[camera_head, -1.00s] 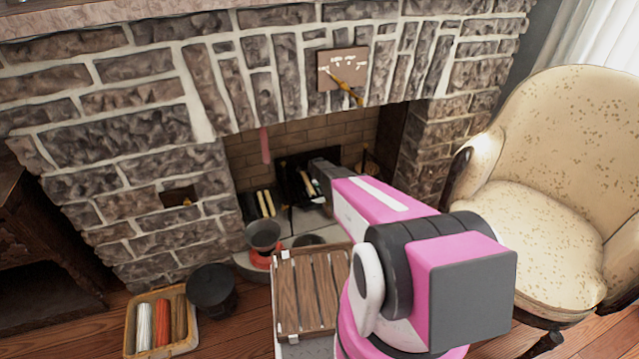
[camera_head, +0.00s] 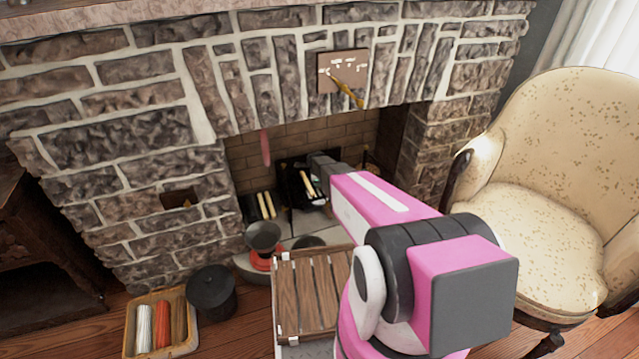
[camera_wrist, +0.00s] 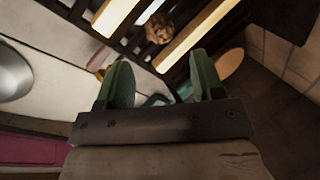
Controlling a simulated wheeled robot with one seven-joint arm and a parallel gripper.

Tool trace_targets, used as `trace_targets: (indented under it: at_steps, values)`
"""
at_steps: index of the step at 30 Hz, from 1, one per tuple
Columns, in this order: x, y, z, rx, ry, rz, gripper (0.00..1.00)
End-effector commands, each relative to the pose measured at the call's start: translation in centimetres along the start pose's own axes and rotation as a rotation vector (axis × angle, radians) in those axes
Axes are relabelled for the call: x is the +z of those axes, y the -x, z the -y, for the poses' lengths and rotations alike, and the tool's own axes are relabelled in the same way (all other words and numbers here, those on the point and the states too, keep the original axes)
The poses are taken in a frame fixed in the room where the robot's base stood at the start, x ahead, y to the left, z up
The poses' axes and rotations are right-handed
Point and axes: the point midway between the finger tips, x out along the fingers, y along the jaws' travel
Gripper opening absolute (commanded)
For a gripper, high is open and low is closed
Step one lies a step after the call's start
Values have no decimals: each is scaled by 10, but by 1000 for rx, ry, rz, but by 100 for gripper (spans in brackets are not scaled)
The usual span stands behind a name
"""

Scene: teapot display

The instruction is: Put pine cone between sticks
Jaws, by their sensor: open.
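The pine cone (camera_wrist: 160,28) is a small brown lump at the top of the wrist view. It lies between two pale sticks, one on the left (camera_wrist: 116,14) and one on the right (camera_wrist: 197,36), over dark bars. My gripper (camera_wrist: 161,62) is open, with its two green fingers apart and nothing held between them. The pine cone is beyond the fingertips, apart from them. In the head view, pale sticks (camera_head: 266,205) show in the fireplace, and another (camera_head: 307,184) is beside the end of my arm. I cannot make out the pine cone there.
A slatted wooden table (camera_head: 310,290) stands in front of the hearth. A red scale with a dark bowl (camera_head: 263,236), a black pot (camera_head: 212,290) and a basket of coloured rolls (camera_head: 190,344) are to its left. An armchair (camera_head: 540,190) stands at the right.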

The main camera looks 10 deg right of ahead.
Motion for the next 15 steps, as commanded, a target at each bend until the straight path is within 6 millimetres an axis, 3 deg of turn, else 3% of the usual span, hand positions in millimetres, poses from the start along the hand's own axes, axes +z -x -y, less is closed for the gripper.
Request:
trace_targets:
  at_steps: [3,10,15]
  values:
    - [-1,28,-2,0,0,0,61]
    - [-2,55,-3,5,19,-1,61]
    - [-15,87,-18,40,174,-5,61]
